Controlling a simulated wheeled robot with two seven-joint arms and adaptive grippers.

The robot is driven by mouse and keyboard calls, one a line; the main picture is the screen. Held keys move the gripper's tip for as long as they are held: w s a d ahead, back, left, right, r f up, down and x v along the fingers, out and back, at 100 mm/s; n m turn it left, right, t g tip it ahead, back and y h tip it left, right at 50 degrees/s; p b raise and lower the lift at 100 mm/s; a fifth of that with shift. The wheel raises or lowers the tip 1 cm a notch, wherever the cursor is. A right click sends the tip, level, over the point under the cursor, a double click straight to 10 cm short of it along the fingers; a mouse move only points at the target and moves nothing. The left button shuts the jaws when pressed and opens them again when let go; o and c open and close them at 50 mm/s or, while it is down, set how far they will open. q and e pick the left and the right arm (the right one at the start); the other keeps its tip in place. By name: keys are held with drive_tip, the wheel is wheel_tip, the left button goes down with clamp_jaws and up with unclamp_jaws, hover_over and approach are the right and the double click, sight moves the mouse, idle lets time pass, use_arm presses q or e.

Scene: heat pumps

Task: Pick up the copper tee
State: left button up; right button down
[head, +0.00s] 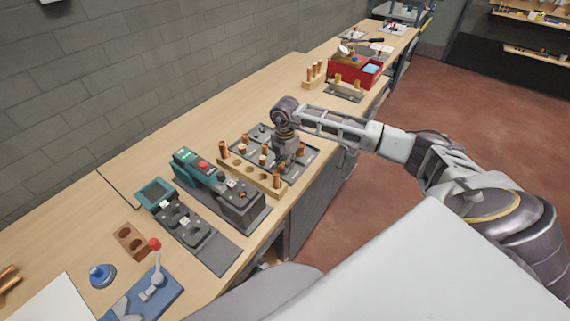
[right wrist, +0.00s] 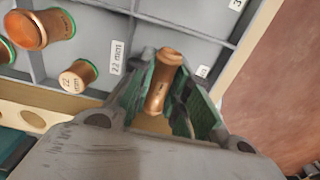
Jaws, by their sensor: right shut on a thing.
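My right gripper (head: 283,163) points down over the grey sectioned tray (head: 305,167) on the workbench. In the right wrist view its green-padded fingers are shut on a copper tee (right wrist: 161,82), a short copper piece with a wider collar at its upper end. I cannot make out a side branch on it. In the head view the held piece is hidden by the gripper. Whether it touches the tray is unclear. My left gripper is not in view.
Other copper fittings (right wrist: 78,76) stand in tray compartments left of the gripper. A wooden block with holes (head: 252,175) lies along the tray's near side. A teal and grey machine (head: 215,185) stands to the left. A red box (head: 352,72) stands farther along the bench.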

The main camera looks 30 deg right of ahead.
wheel_tip(320, 180, up, 9)
drive_tip(key=shift+r+b, duration=0.15)
drive_tip(key=shift+b, duration=0.5)
drive_tip(key=shift+r, duration=0.35)
